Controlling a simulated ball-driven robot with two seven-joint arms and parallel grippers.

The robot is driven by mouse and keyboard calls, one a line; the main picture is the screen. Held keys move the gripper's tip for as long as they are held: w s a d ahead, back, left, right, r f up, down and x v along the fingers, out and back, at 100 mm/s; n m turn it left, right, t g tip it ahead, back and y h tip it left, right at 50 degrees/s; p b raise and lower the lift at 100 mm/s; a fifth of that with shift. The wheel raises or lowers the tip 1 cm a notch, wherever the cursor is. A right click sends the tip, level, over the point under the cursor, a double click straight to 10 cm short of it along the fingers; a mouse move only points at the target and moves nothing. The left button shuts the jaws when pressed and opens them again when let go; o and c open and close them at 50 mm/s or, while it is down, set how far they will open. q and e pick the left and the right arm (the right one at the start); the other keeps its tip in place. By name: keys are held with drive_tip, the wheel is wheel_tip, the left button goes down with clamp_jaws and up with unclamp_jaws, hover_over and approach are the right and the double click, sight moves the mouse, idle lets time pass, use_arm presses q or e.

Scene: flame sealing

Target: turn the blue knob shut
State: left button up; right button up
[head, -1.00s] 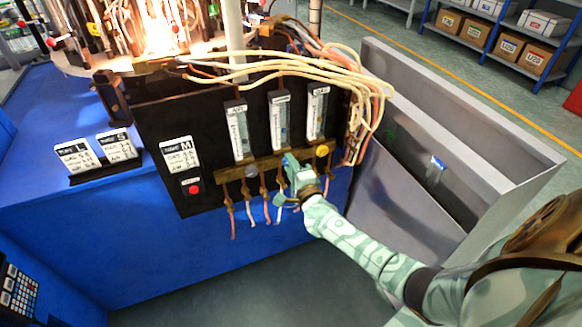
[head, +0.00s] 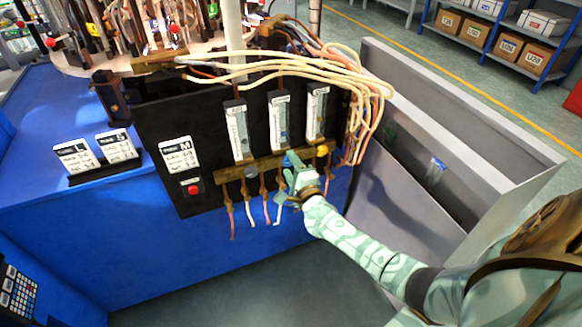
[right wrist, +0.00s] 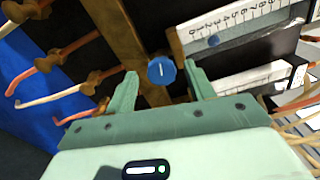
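The blue knob (right wrist: 161,70) sits on the brass bar (right wrist: 150,30) in the right wrist view, with a short white mark on its face. My right gripper (right wrist: 161,75) is open, one finger on each side of the knob, with a visible gap on both sides. A flow tube (right wrist: 240,33) with a scale and a blue float shows above the knob in the right wrist view. My left gripper is not in view.
A yellow knob (head: 322,150) is just right of my gripper and a grey knob (head: 251,172) is to its left. Hoses (head: 265,210) hang below the bar. A red button (head: 193,190) is on the black panel. A grey metal bin (head: 480,190) stands at right.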

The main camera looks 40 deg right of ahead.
use_arm(q)
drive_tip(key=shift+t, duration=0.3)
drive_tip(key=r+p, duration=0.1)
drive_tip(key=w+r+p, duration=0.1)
drive_tip(key=p, duration=0.1)
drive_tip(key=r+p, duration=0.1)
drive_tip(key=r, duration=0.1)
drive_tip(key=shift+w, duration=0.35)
use_arm(e)
drive_tip(key=v, duration=1.6)
drive_tip(key=shift+s, duration=0.2)
